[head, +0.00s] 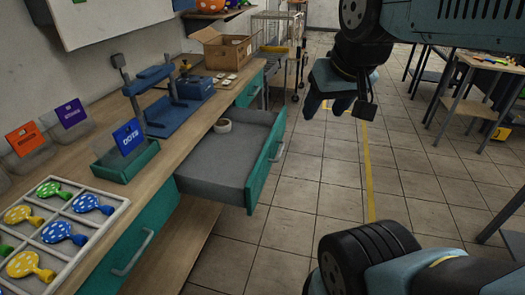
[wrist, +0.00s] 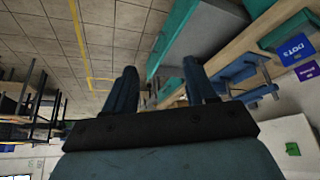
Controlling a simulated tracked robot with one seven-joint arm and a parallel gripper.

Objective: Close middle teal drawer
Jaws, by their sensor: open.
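The middle teal drawer (head: 232,160) stands pulled out from the wooden workbench. Its teal front with a metal handle (head: 278,152) faces right, over the tiled floor. The drawer (wrist: 205,38) also shows at the upper right of that view, turned around.
Other teal drawers, one nearer (head: 140,245) and one farther (head: 250,90), sit in the bench and look shut. A blue press (head: 160,105), a balloon tray (head: 65,230) and a cardboard box (head: 222,50) stand on top. The floor right of the drawer is clear.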

